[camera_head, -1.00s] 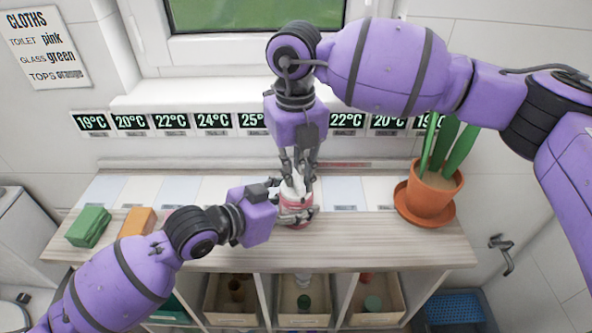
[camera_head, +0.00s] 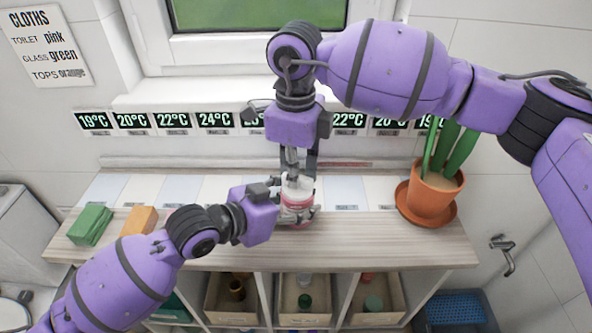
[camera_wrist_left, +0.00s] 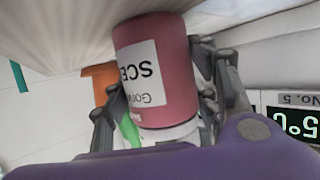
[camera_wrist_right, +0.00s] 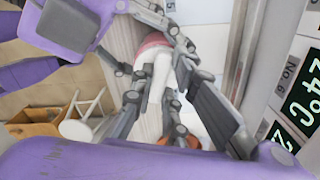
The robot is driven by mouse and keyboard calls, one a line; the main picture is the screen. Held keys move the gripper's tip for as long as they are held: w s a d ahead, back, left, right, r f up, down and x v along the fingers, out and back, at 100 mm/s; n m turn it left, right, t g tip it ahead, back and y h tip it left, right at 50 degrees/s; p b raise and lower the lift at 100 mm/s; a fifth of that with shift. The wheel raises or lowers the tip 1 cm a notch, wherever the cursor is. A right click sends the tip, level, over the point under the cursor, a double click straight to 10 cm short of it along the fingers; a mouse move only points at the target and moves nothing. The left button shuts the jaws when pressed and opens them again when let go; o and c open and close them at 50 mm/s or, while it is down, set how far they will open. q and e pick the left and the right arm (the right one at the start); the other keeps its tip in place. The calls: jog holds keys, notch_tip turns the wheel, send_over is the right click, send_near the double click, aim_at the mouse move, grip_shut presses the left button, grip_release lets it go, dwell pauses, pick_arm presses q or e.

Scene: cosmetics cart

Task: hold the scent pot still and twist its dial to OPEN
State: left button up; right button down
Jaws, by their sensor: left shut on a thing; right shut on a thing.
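The scent pot (camera_head: 296,203) stands upright on the wooden cart top, a pink-red body with a white label and a white top. My left gripper (camera_head: 299,214) is shut around its body from the left; the left wrist view shows the labelled body (camera_wrist_left: 155,70) between the fingers. My right gripper (camera_head: 298,172) points straight down and is shut on the pot's white dial (camera_wrist_right: 153,85), which the right wrist view shows between the fingers. The dial's markings are hidden, so I cannot tell its setting.
A green cloth (camera_head: 90,225) and an orange cloth (camera_head: 139,221) lie at the left of the top. A potted plant (camera_head: 432,199) stands at the right. Temperature displays (camera_head: 132,121) line the back. Bins (camera_head: 231,300) sit on the shelf below.

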jog(key=shift+n, duration=0.7)
jog(key=c, duration=1.7)
grip_release()
jog(key=shift+r, duration=0.1)
notch_tip(320, 180, up, 12)
jog(key=shift+f, duration=0.1)
